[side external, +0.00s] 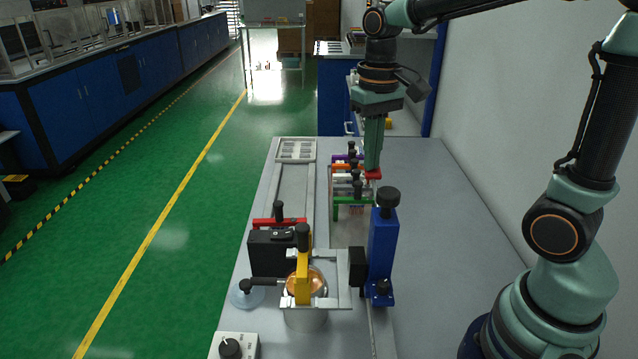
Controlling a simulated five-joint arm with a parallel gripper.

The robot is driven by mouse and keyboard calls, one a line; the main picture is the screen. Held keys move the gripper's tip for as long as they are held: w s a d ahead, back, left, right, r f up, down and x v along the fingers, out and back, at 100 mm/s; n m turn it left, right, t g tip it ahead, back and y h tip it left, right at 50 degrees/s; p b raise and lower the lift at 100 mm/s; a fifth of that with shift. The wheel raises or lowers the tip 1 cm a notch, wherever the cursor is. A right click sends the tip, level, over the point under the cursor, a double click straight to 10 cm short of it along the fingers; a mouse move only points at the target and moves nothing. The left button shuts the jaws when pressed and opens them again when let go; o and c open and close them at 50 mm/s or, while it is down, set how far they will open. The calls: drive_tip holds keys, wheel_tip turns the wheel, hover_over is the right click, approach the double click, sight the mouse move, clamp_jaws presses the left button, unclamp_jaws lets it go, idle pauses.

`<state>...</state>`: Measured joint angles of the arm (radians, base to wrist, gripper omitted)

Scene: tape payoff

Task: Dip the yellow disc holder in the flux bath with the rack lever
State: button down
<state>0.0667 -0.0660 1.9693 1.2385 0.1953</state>
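The yellow disc holder (302,279) stands upright in the near middle, with a black knob on top. It is at the metal frame above a round metal pot (305,316), likely the flux bath. A copper-coloured disc or surface (318,282) shows behind the holder; I cannot tell whether anything is dipped. My gripper (373,172) points down farther back, away from the yellow holder, at a red piece (371,175) by the row of holders. Its finger gap is not clear.
Several coloured holders, including a green one (350,202), stand in a row near my gripper. A blue column (382,245) with a black knob stands right of the pot. A black box (270,253) and red holder (280,222) are left. The table's right side (450,230) is clear.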

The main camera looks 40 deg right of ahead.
sight(370, 174)
drive_tip(key=shift+f, duration=2.2)
drive_tip(key=shift+r, duration=0.1)
idle(0.8)
drive_tip(key=shift+r, duration=4.2)
drive_tip(key=shift+s, duration=0.15)
drive_tip(key=shift+s+a+t, duration=0.15)
drive_tip(key=shift+s+t, duration=0.05)
drive_tip(key=shift+t, duration=0.1)
drive_tip(key=shift+s+a+f+n+t, duration=0.4)
drive_tip(key=shift+s+n+t, duration=0.1)
drive_tip(key=shift+s+t, duration=0.35)
drive_tip(key=shift+s+a+f+n+t, duration=0.25)
drive_tip(key=shift+s+f+n+t, duration=0.25)
drive_tip(key=shift+s+t, duration=0.3)
drive_tip(key=shift+s+a+f+n+t, duration=0.35)
drive_tip(key=shift+s+n+t, duration=0.15)
drive_tip(key=shift+s+t, duration=0.3)
